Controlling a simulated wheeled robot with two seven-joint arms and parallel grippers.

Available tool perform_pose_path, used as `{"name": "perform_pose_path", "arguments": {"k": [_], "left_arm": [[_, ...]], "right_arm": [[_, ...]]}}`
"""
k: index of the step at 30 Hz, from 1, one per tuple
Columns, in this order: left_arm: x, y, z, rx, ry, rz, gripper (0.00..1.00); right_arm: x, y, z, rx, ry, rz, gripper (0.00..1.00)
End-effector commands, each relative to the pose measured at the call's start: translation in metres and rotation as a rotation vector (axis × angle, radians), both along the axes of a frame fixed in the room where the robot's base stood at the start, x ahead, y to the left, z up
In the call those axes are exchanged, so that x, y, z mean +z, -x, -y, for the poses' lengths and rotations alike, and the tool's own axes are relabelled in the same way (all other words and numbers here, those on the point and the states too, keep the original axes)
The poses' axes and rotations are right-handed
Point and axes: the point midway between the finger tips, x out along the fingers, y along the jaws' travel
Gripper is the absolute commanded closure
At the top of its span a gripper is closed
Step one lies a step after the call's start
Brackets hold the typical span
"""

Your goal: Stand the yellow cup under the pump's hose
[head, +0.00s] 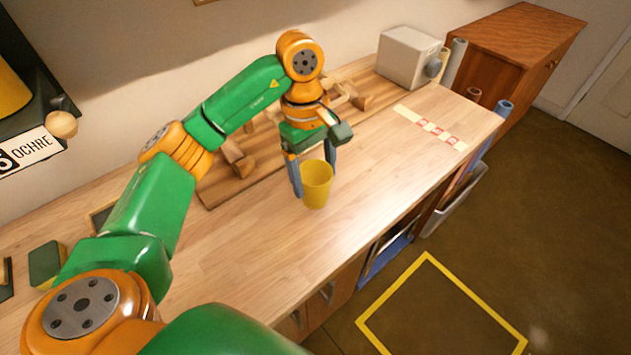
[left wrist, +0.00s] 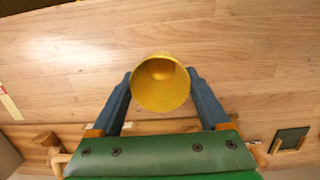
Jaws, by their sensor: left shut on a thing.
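The yellow cup (head: 317,185) is upright, mouth up, over the middle of the wooden table. My left gripper (head: 314,172) is shut on it, with a blue-grey finger on each side. In the left wrist view, the cup (left wrist: 161,82) sits between the fingertips of the gripper (left wrist: 160,88), and its open mouth faces the camera. I cannot tell whether its base touches the table. A pale grey box (head: 408,57) with a dark round part stands at the far end; it may be the pump, but I cannot make out a hose. My right gripper is not in view.
A pale strip with red marks (head: 430,127) lies on the table's far right part. Wooden pieces on a board (head: 215,190) stand behind my left arm. A green block (head: 46,264) lies at the near left. The table (head: 255,245) in front of the cup is clear.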

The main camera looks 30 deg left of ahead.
Motion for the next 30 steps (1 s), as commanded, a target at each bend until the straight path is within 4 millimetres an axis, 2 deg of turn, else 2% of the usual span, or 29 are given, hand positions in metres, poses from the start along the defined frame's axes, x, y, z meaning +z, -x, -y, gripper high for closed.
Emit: {"name": "perform_pose_path", "arguments": {"k": [5, 7, 10, 20, 21, 22, 23, 30], "left_arm": [[-0.019, -0.015, -0.007, 0.0, -0.001, -0.004, 0.75], [-0.032, -0.013, -0.006, -0.002, -0.001, -0.004, 0.75], [-0.046, -0.014, -0.006, -0.002, -0.001, 0.0, 0.75], [-0.053, -0.015, -0.006, -0.003, -0.001, 0.004, 0.75], [-0.052, -0.015, -0.006, -0.003, -0.001, 0.004, 0.13], [-0.052, -0.015, -0.006, -0.003, -0.001, 0.004, 0.05], [-0.051, -0.015, -0.006, -0.003, -0.001, 0.004, 0.0], [-0.049, -0.015, -0.006, -0.003, 0.0, 0.003, 0.0]], "right_arm": [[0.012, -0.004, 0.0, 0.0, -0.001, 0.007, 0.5], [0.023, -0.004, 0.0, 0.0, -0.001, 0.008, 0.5], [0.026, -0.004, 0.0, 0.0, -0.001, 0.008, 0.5], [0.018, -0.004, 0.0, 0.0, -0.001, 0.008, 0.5], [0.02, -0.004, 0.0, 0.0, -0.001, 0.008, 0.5], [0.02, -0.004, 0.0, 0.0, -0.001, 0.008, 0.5], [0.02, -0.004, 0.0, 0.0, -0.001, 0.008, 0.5], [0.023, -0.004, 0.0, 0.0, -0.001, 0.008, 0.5]]}}
